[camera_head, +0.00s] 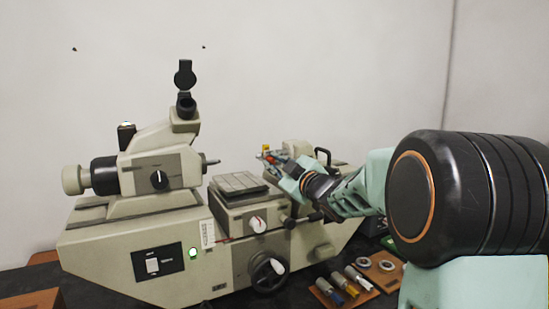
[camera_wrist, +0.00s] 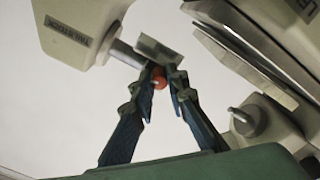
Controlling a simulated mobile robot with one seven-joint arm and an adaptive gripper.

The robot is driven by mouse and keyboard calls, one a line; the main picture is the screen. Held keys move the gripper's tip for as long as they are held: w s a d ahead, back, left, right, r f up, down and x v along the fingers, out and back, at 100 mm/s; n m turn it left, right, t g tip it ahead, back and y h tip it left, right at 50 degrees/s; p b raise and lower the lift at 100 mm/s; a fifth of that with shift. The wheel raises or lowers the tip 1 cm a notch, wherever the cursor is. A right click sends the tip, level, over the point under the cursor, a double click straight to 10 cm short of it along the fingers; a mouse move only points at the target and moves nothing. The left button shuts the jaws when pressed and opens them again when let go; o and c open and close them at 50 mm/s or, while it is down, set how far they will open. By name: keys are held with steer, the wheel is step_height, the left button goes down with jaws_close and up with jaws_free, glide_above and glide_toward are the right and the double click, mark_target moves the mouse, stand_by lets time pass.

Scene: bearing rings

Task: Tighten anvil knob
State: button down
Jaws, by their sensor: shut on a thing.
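The anvil knob (camera_wrist: 159,80) shows as a small round orange-red knob in the wrist view, between the two fingers close to their tips. My gripper (camera_wrist: 161,76) is shut on it. A pale metal block (camera_wrist: 158,50) lies just beyond the fingertips, at the end of a grey cylindrical shaft (camera_wrist: 126,52). In the head view my gripper (camera_head: 270,158) reaches in from the right above the right half of the grey measuring machine (camera_head: 125,252). A small yellow part (camera_head: 265,147) shows above the fingertips. The fingers hide part of the knob.
The machine's flat stage (camera_head: 238,183) lies left of and below my gripper. The left head (camera_head: 150,172) with its eyepiece stands farther left. A wooden block with several cylinders (camera_head: 345,285) and a board with rings (camera_head: 384,266) lie in front at the right.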

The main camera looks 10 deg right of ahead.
steer(key=shift+m+p, duration=0.5)
steer(key=shift+m, duration=0.7)
steer(key=c, duration=1.9)
jaws_free()
steer(key=v, duration=1.2)
